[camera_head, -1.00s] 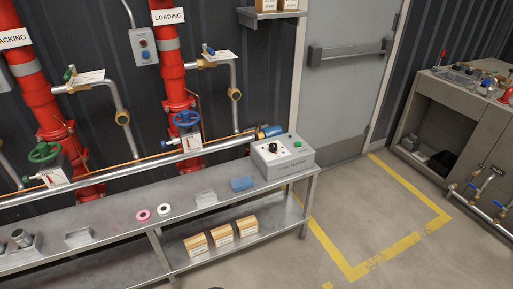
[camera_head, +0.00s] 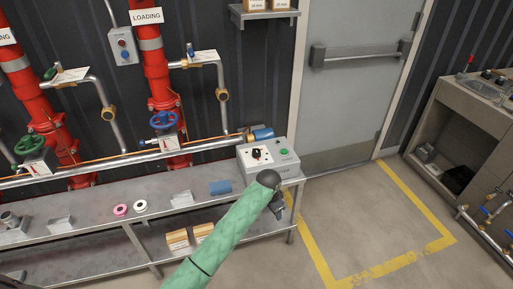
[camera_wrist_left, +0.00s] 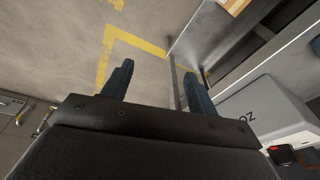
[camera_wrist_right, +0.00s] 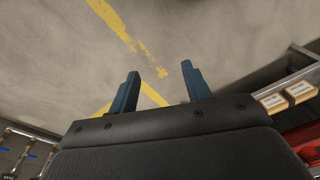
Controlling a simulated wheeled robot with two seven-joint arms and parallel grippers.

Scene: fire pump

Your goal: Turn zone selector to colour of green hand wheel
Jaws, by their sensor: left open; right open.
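The zone selector box (camera_head: 247,164) is a grey box at the right end of the bench. It has a black knob (camera_head: 257,154) on a white plate with coloured marks, and a green button (camera_head: 284,152). The green hand wheel (camera_head: 29,145) is at the far left, on the red pipe whose sign is cut off. My left gripper (camera_head: 277,208) is in front of the box, past the bench edge, touching nothing I can see. In the left wrist view it is open and empty (camera_wrist_left: 159,72), with the box (camera_wrist_left: 262,112) to its right. My right gripper (camera_wrist_right: 160,72) is open and empty over floor.
A blue hand wheel (camera_head: 163,120) sits on the LOADING pipe. The bench (camera_head: 95,222) carries a pink ring (camera_head: 121,210), a white ring (camera_head: 140,206) and a blue block (camera_head: 220,187). Cartons (camera_head: 177,239) lie on the lower shelf. Yellow-lined floor on the right is clear.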

